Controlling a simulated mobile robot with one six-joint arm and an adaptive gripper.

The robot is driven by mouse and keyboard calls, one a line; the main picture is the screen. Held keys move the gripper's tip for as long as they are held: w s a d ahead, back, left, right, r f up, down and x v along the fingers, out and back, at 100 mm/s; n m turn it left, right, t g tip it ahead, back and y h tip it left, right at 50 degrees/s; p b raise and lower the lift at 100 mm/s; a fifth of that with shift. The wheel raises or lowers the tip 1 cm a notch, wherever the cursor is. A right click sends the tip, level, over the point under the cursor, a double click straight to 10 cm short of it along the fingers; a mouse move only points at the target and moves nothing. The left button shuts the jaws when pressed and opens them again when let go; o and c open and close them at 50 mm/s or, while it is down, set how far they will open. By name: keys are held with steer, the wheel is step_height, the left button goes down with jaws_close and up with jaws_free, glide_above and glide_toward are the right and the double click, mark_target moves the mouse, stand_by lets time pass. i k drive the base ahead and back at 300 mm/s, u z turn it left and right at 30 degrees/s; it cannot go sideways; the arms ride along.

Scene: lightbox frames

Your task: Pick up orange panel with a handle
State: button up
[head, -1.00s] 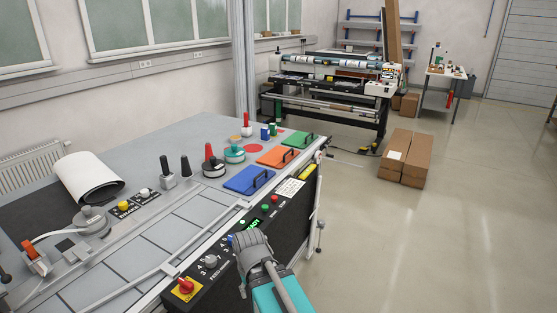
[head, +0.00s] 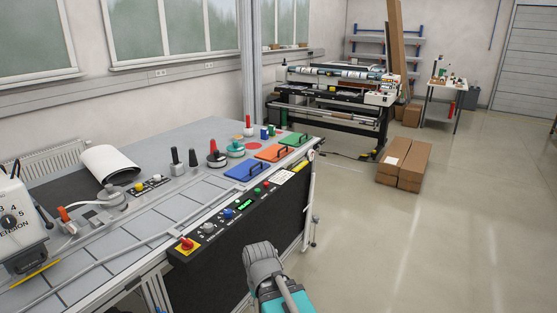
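The orange panel (head: 269,154) lies flat on the far right part of the grey workbench, with a dark handle on its top. It sits between a blue panel (head: 240,172) nearer to me and a green panel (head: 293,138) farther away, both with the same kind of dark handle. My teal and grey arm reaches up from the bottom of the picture, in front of the bench's black control front and well short of the orange panel. I cannot make out any gripper fingers. Nothing covers the orange panel.
The workbench (head: 175,139) carries knobs, levers and a white roll (head: 108,163). A control strip with a red knob (head: 187,244) runs along its near edge. Cardboard boxes (head: 405,164) stand on the floor to the right. A large machine (head: 330,105) stands behind. The right floor is open.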

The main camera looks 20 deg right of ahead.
mark_target(274, 153)
steer(key=k, duration=0.45)
steer(key=z, duration=0.35)
steer(key=i, duration=0.85)
steer(key=z, duration=0.9)
steer(key=i, duration=2.2)
steer(key=u, duration=0.75)
